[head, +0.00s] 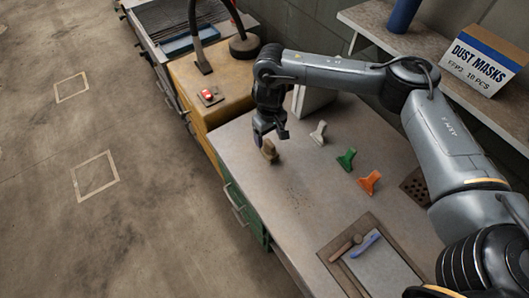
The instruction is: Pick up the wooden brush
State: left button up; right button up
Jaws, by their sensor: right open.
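A small tan-brown object (269,150), which looks like the wooden brush, stands on the grey worktop (325,215) near its left edge. My right gripper (270,137) points down right above it and is open. The fingertips are very close to the top of the brush; I cannot tell whether they touch it or sit around it. My left gripper is not in view.
White (319,133), green (346,160) and orange (370,183) hand tools stand in a row to the right. A tray (334,268) with two handled tools lies at the front. A dust mask box (483,62) is on the shelf. The middle worktop is clear except for specks.

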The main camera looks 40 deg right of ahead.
aim_at(270, 143)
notch_tip(270, 143, down, 4)
jog(key=shift+r, duration=0.2)
jog(key=f, duration=0.4)
jog(key=shift+s+b, duration=0.2)
jog(key=shift+b, duration=0.1)
jog(key=shift+f, duration=0.4)
jog(key=shift+c, duration=0.2)
jog(key=c, duration=1.2)
jog(key=shift+r, duration=0.15)
notch_tip(270, 143, up, 4)
jog(key=shift+f+p, duration=0.1)
jog(key=shift+p, duration=0.2)
jog(key=shift+s+d+r+p, duration=0.5)
jog(key=shift+s+r, duration=0.65)
jog(key=shift+s, duration=0.7)
jog(key=shift+s+d+r+p, duration=0.45)
jog(key=shift+s+r, duration=0.75)
jog(key=shift+s, duration=0.7)
jog(key=shift+s+d+r+p, duration=0.35)
jog(key=shift+s+d+r, duration=0.25)
jog(key=shift+s+r, duration=0.9)
